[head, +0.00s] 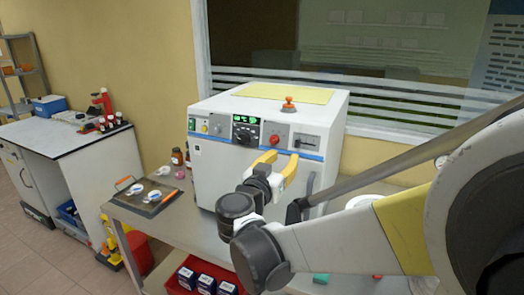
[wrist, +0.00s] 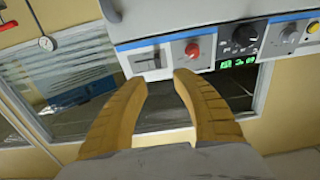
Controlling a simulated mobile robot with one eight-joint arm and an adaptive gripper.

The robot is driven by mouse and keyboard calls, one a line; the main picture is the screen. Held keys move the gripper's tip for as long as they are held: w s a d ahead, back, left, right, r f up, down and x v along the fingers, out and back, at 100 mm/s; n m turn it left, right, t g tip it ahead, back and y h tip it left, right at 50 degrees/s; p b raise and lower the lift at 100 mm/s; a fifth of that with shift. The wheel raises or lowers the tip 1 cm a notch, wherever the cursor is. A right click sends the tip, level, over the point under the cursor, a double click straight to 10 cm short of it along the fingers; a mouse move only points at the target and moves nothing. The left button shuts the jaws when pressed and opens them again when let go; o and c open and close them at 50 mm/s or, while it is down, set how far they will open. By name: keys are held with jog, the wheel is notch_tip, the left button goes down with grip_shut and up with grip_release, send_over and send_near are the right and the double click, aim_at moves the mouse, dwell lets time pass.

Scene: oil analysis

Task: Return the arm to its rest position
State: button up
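My gripper (head: 280,160) is raised in front of the white analyser box (head: 222,168), near its front face below the control panel. Its two yellow fingers are apart with nothing between them. In the wrist view my gripper (wrist: 160,80) also shows open and empty. The wrist view is turned over, with the analyser's control panel (wrist: 205,52) along the top edge. My arm comes in from the right of the head view and bends at dark joints.
The analyser stands on a grey table (head: 185,215) with a tray (head: 145,196) at its left. A red crate (head: 190,278) of boxes is below. An orange-topped item (head: 288,104) sits on the analyser. A white bench (head: 50,138) stands at the left; floor shows between.

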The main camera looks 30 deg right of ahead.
jog(key=shift+s+a, duration=0.25)
jog(key=shift+a, duration=0.1)
jog(key=s+a+f+n+g+y, duration=0.3)
jog(key=s+a+f+n+y, duration=0.3)
jog(key=s+f+y, duration=0.35)
jog(key=s+a+f+n+y, duration=0.2)
jog(key=s+a, duration=0.1)
jog(key=a, duration=0.3)
jog(key=s+a+f+n+y, duration=0.2)
jog(key=s+a+y, duration=0.1)
jog(key=a, duration=0.3)
jog(key=shift+s+a+f+n, duration=0.15)
jog(key=shift+s+f+n, duration=0.25)
jog(key=shift+s, duration=0.2)
dwell(2.0)
